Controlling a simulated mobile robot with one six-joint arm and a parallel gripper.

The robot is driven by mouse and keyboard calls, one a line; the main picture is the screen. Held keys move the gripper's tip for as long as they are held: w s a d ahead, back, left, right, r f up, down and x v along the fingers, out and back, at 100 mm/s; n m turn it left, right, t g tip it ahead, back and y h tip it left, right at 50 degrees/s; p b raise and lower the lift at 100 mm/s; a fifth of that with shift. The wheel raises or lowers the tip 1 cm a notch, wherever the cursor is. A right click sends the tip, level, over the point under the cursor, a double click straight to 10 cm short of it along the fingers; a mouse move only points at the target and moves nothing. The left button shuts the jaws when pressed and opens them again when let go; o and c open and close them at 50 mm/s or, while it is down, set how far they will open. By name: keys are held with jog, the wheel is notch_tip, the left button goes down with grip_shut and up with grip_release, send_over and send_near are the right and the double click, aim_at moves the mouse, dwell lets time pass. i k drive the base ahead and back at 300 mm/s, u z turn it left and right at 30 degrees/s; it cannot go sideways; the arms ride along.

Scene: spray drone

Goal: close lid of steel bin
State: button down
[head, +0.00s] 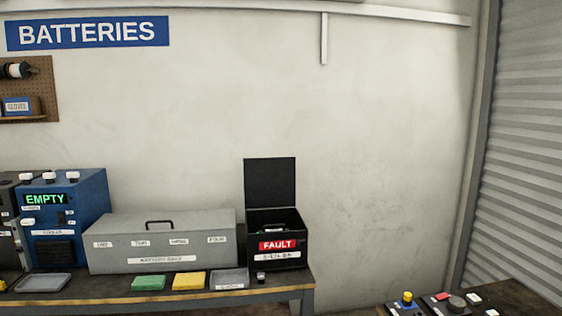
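A black bin (290,257) stands at the right end of the bench, with a red FAULT label and a white label below it on its front. The white label is too small to read. Its lid (270,182) is raised upright at the back, so the bin is open. Something with a small green and light part shows inside the opening; most of it is hidden by the front wall. I take this to be the steel bin. My gripper is not in view.
A grey steel case (165,240) with a top handle stands left of the bin, close to it. A blue EMPTY unit (85,205) is farther left. Green (149,282) and yellow (189,281) pads and a grey tray (229,280) lie along the bench front. Another table (510,296) stands lower right.

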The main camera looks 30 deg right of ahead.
aim_at(269, 181)
jog(key=u, duration=0.1)
jog(key=i, duration=1.35)
jog(key=u, duration=0.85)
jog(key=i, duration=0.35)
jog(key=z, duration=0.1)
jog(key=k, duration=0.95)
jog(key=u, duration=0.15)
jog(key=i, duration=0.3)
